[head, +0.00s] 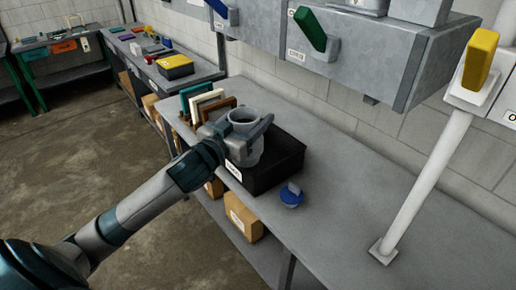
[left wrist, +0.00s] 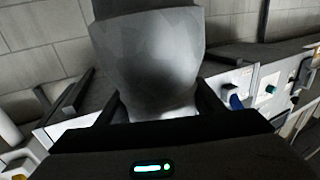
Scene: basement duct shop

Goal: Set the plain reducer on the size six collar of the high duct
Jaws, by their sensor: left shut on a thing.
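My left gripper (head: 246,128) is shut on a grey, round, hollow reducer (head: 245,150), which is upright with its open end facing up. It is at the black bin (head: 281,180) on the bench; I cannot tell whether it touches the bin. In the left wrist view the reducer (left wrist: 148,55) fills the middle, between the two dark fingers (left wrist: 158,112). A grey metal duct (head: 385,60) runs along the wall above the bench, with a green lever (head: 311,29) on its front. I cannot make out a size six collar. My right gripper is out of view.
A blue knobbed object (head: 291,194) lies on the bench right of the bin. Upright coloured panels (head: 208,101) stand left of it. A white post (head: 428,185) with a yellow lever (head: 480,58) rises at the right. The bench's (head: 345,215) middle is clear.

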